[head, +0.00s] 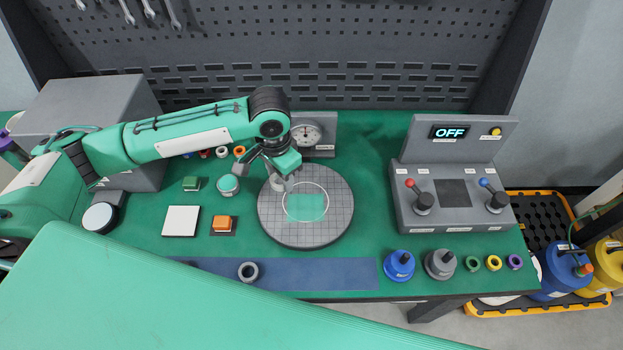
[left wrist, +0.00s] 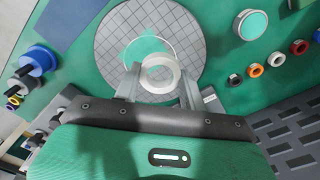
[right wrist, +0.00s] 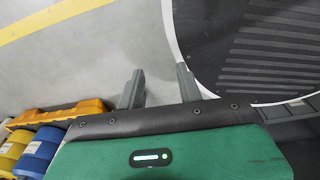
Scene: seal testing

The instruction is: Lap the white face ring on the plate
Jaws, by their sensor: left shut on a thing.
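The round grey lapping plate (head: 333,232) has a grid, a white circle outline and a teal square at its middle. It also shows in the left wrist view (left wrist: 112,35). My left gripper (head: 281,178) is over the plate's upper left part. It is shut on the white face ring (left wrist: 159,73), which sits between the fingertips (left wrist: 158,80). In the head view the ring (head: 276,184) is partly hidden by the gripper. I cannot tell whether it touches the plate. My right gripper (right wrist: 160,78) is open and empty above the floor, seen only in the right wrist view.
A control console (head: 455,190) reading OFF stands right of the plate. A dial gauge (head: 307,134) stands behind it. A white tile (head: 181,221) and orange button (head: 222,223) lie left.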

